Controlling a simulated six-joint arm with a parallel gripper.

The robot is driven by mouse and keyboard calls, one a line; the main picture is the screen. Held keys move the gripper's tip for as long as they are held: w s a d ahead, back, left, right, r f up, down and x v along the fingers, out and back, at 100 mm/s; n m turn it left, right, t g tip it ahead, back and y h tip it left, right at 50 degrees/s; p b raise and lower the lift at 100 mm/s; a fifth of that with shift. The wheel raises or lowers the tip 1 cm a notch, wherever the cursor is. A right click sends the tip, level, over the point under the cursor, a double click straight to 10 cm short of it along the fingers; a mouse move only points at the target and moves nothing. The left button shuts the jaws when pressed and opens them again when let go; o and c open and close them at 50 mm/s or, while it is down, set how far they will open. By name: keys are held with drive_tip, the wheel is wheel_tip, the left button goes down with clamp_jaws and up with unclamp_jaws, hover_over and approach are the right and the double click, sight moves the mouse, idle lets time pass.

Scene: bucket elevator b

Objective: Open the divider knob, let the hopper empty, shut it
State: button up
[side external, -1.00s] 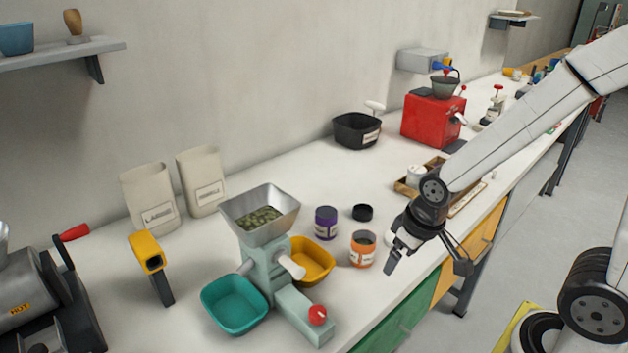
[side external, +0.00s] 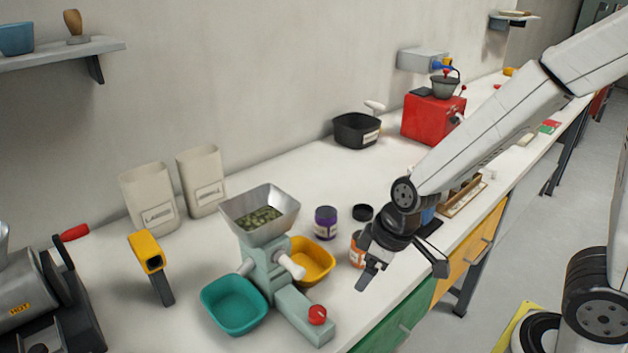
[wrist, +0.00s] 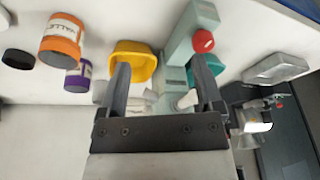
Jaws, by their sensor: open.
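The hopper (side external: 262,212) is a grey metal funnel holding green pellets, on top of a pale green machine body (side external: 266,268). A white knob (side external: 292,266) sticks out of the body below the hopper; a white knob (wrist: 187,101) also shows in the wrist view, partly behind a finger. A red knob (side external: 317,315) sits on the machine's low front arm. A teal bin (side external: 234,304) stands left of the body and a yellow bin (side external: 312,261) right of it. My gripper (side external: 403,268) is open and empty, right of the machine, above the bench edge.
A purple jar (side external: 326,222), an orange jar (side external: 356,250) and a black lid (side external: 362,212) stand between the machine and my gripper. A yellow scanner-like tool (side external: 150,262) and two pale bags (side external: 150,199) are to the left. The bench front edge lies below my gripper.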

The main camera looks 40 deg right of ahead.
sight(319, 311)
drive_tip(key=w+a+n+y, duration=0.1)
drive_tip(key=a+n, duration=0.3)
drive_tip(key=a, duration=0.2)
drive_tip(key=shift+a, duration=0.2)
drive_tip(key=shift+w+f, duration=0.1)
drive_tip(key=shift+x, duration=3.65)
drive_tip(key=shift+w+a, duration=0.1)
drive_tip(key=shift+a, duration=0.05)
clamp_jaws()
